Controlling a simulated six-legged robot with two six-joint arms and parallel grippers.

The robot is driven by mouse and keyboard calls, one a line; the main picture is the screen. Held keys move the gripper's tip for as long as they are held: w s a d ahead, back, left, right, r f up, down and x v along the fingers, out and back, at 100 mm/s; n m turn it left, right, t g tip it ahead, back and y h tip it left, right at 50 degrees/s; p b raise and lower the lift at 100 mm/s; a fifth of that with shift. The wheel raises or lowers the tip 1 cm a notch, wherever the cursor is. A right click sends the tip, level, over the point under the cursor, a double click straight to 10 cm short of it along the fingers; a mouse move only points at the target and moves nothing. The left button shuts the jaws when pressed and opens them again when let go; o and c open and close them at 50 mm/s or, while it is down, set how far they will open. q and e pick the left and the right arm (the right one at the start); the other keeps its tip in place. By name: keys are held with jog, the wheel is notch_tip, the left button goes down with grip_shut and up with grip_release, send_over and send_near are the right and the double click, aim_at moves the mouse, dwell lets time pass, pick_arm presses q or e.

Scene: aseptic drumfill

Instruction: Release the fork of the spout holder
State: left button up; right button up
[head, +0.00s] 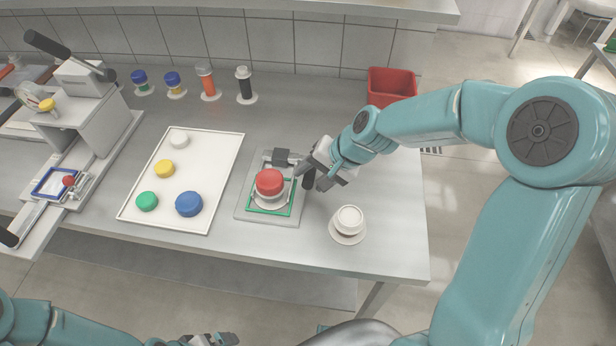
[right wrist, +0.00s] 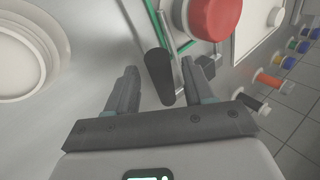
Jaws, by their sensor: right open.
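The spout holder (head: 242,205) is a grey plate on the bench with a green frame and metal bars around a white spout with a red cap (head: 270,182). The red cap also shows at the top of the right wrist view (right wrist: 212,16). A black handle (head: 308,179) sticks out at the holder's right side. My right gripper (head: 318,177) is at this handle. In the right wrist view, the handle (right wrist: 158,77) stands between the two open fingers, with gaps on both sides. My left gripper (head: 212,340) is only partly in view at the bottom edge; its fingers are unclear.
A white tray (head: 215,165) with several coloured caps lies left of the holder. A white spout (head: 348,220) stands to the right, near the front edge. A red bin (head: 390,85) and several capped spouts stand at the back. A press (head: 85,110) is far left.

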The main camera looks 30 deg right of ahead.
jog(key=shift+x, duration=1.2)
grip_shut()
jog(key=shift+r, duration=0.1)
